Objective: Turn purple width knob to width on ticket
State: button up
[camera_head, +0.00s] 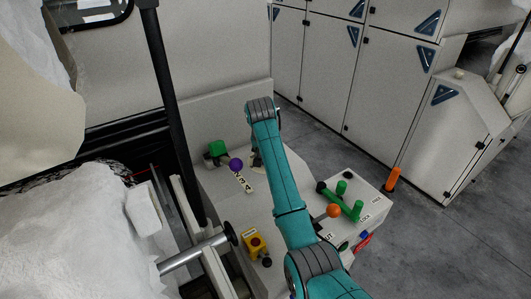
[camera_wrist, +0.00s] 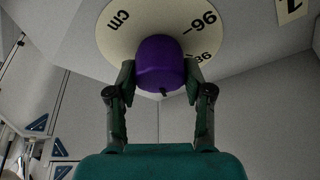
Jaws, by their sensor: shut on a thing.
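In the wrist view, the purple width knob (camera_wrist: 158,65) stands in front of a round cream dial (camera_wrist: 118,38). No ticket with a readable width shows.
An orange ball (camera_head: 333,211) and green levers (camera_head: 345,204) stand right of my arm. A yellow switch box (camera_head: 254,244) is nearer. Open floor (camera_head: 440,235) lies right.

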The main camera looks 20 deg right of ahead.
jog(key=o, duration=1.2)
jog(key=shift+c, duration=0.2)
jog(key=v, duration=1.2)
jog(key=shift+s, duration=0.1)
